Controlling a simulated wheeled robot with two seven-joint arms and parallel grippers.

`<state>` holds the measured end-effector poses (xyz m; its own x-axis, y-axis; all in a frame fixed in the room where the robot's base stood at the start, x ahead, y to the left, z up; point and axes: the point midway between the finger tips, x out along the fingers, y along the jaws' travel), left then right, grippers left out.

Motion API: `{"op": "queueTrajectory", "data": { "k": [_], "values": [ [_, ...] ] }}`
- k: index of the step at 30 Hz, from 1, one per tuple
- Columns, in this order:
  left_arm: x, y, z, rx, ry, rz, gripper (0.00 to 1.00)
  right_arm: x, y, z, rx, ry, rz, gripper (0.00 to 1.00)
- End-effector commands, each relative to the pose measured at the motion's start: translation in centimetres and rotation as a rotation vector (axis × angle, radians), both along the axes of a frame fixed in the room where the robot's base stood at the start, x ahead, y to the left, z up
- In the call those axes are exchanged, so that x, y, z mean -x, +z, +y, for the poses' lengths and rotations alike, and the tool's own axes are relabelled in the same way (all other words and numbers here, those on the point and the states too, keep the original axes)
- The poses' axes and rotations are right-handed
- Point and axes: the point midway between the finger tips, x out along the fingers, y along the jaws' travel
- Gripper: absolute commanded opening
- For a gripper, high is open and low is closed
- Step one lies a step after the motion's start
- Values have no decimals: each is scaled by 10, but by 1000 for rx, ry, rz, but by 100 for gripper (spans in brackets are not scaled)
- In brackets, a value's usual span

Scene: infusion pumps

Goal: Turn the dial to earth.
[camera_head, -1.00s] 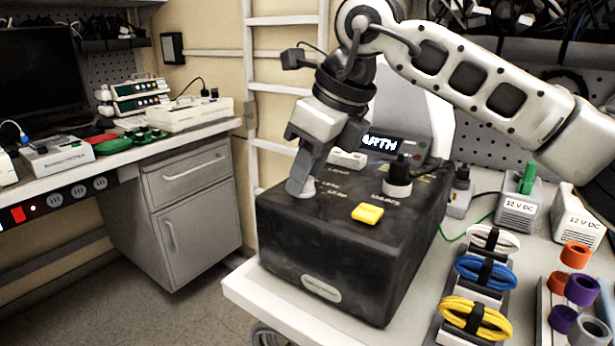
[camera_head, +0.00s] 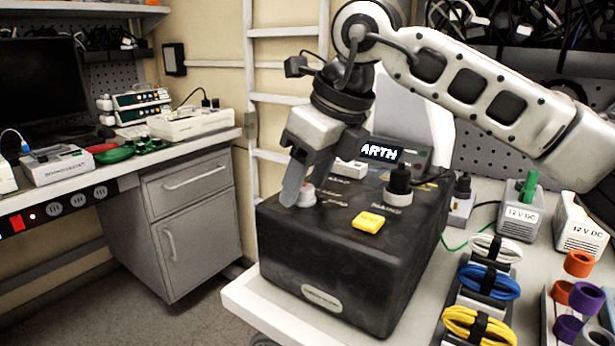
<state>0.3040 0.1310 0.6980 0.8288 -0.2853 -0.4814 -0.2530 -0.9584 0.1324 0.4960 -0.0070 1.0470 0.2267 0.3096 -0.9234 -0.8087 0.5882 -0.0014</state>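The black tester box (camera_head: 345,262) stands on the right-hand bench. Its pale dial (camera_head: 306,197), with a reddish part, is at the top's left front corner. My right gripper (camera_head: 306,186) points down at the dial. Its two fingers look apart, one on the dial's left and one behind it to the right; contact is unclear. The display (camera_head: 381,152) at the box's back reads "ARTH", with its left end hidden by my gripper. Dial markings are too small or hidden to read. My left gripper is not in view.
A yellow button (camera_head: 368,222) and a black plug in a white socket (camera_head: 399,190) sit on the box top. Cable coils (camera_head: 489,282), 12 V DC blocks (camera_head: 519,220) and coloured rings (camera_head: 579,263) stand to the right. Another bench (camera_head: 120,170) is at left.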

Motion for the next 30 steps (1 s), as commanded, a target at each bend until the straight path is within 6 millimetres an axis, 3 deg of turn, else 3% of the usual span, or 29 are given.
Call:
{"op": "queueTrajectory", "data": {
  "k": [8,24,30],
  "values": [
    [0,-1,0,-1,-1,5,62,2,10,-4,0,-1,-1,51],
    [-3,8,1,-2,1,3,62,29,121,-40,-1,0,-2,51],
    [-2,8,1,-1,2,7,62,35,143,-48,0,-1,-1,51]
  ]
}}
